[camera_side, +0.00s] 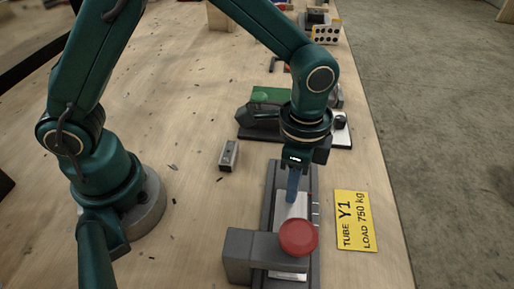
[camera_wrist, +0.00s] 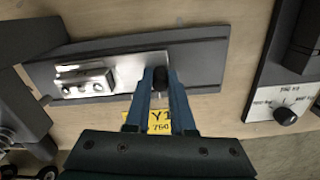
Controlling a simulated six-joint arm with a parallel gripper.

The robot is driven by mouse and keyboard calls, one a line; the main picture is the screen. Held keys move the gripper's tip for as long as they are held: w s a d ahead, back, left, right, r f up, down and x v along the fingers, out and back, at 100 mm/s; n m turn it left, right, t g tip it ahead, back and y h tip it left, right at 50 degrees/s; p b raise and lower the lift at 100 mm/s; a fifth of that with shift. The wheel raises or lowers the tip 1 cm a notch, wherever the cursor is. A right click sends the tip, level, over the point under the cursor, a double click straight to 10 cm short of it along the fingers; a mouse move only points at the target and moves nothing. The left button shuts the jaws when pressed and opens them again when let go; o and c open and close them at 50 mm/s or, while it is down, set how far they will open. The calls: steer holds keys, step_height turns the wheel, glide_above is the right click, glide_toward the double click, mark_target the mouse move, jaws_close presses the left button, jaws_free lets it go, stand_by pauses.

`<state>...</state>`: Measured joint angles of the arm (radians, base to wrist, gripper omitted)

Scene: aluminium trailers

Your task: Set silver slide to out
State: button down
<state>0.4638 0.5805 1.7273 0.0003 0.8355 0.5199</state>
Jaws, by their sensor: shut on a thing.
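The silver slide (camera_side: 289,211) is a bright metal plate on a long dark grey base (camera_side: 270,190) in the side view. In the wrist view the silver slide (camera_wrist: 128,66) lies along the dark base (camera_wrist: 205,62), with a dark upright knob (camera_wrist: 161,77) at its right end. My gripper (camera_side: 291,199) points down at the slide. In the wrist view my gripper (camera_wrist: 159,74) has its blue fingers shut on the knob, one on each side. Its other end runs under the grey bracket in the side view. I cannot read any position label.
A grey bracket (camera_side: 250,250) with a red round button (camera_side: 298,238) stands over the near end of the base. A yellow sign (camera_side: 356,220) lies at the right. A small grey block (camera_side: 229,154) lies left. A dial unit (camera_wrist: 285,114) is beyond. Bare table lies left.

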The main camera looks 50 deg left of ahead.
steer(key=w+a, duration=0.6)
steer(key=c, duration=0.8)
jaws_free()
steer(key=shift+d, duration=0.1)
steer(key=shift+o, duration=0.2)
steer(key=shift+r, duration=2.6)
